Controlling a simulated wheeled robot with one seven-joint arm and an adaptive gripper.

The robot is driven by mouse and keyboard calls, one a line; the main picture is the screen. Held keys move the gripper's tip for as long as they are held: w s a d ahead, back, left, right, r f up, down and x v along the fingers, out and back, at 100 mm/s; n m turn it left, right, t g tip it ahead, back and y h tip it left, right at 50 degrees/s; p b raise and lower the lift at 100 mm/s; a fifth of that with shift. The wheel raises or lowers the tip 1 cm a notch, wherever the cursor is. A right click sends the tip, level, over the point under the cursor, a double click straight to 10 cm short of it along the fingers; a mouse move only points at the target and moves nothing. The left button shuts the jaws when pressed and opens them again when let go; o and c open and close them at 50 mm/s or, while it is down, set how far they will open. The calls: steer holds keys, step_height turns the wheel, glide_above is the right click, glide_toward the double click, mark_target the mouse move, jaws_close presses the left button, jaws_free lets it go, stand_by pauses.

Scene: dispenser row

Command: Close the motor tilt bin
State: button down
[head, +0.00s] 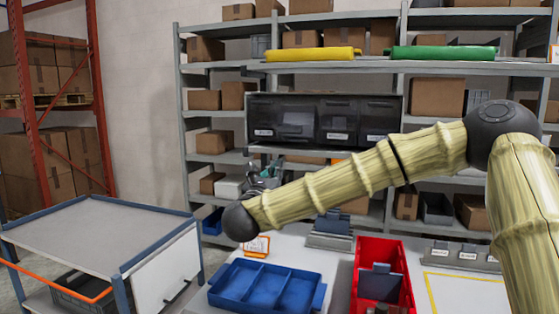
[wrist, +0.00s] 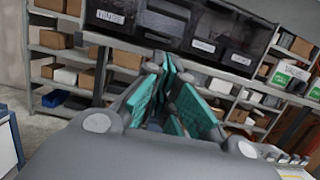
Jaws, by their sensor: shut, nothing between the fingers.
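A row of dark tilt bins (head: 362,112) hangs under a shelf, and it also shows at the top of the wrist view (wrist: 221,30). The leftmost bin there reads "HINGE" (wrist: 110,17). The other labels are too small or blurred to read, so I cannot tell by label which bin is the motor one. The second bin from the left (head: 297,122) shows a paler front panel that looks tilted out; its label is not visible. My gripper (head: 266,172) is shut and empty, below and in front of the row's left part. Its teal fingers (wrist: 167,66) point up toward the second bin.
A blue divided tray (head: 262,284) and a red bin (head: 382,250) are on the white worktop below. A grey cart (head: 100,235) stands at the left. Yellow (head: 313,54) and green (head: 442,52) rolls lie on the shelf above. My arm crosses in front of the row's lower right.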

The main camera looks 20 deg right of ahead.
steer(key=w+d+r+p, duration=0.5)
steer(key=w, duration=0.4)
steer(key=shift+d+r, duration=0.3)
steer(key=shift+d, duration=0.05)
steer(key=shift+r, duration=0.15)
